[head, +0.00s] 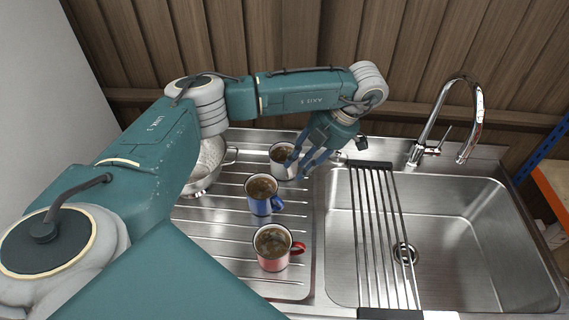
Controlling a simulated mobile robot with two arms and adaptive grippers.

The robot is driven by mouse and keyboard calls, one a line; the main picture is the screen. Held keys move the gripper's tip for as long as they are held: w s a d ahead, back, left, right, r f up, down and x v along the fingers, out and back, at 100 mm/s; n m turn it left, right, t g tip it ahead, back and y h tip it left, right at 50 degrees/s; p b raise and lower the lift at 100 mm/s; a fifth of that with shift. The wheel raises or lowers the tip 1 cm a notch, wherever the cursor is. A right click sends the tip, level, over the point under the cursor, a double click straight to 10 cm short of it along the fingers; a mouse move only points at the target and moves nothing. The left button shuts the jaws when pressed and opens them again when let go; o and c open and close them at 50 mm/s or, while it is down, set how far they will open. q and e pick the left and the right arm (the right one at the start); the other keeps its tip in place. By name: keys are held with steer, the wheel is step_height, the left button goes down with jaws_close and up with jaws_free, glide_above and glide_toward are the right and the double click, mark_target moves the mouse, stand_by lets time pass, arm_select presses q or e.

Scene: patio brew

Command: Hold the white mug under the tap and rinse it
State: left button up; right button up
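The white mug (279,168) stands upright on the ribbed drainboard, behind a blue mug, with something brown inside. My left gripper (300,167) is at the mug's right side, fingers pointing down and left. The fingers look spread, with one close to or overlapping the mug's rim; whether they touch it I cannot tell. The mug's right side is partly hidden by the fingers. The chrome tap (437,110) arches over the back of the sink basin (465,235) on the right. No running water shows. My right gripper is not in view.
A blue mug (262,205) and a red mug (270,264) stand in front of the white mug on the drainboard (215,235). A metal colander (205,175) is left, partly behind my arm. A roll-up rack (376,230) crosses the basin's left part. The basin's right part is clear.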

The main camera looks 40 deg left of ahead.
mark_target(292, 175)
arm_select(q)
steer(key=p+x, duration=0.1)
steer(key=x, duration=0.2)
steer(key=w+p+x, duration=0.1)
steer(key=x, duration=0.1)
steer(key=shift+a+f+p, duration=0.2)
steer(key=shift+f+p, duration=0.2)
steer(key=shift+f, duration=0.1)
jaws_close()
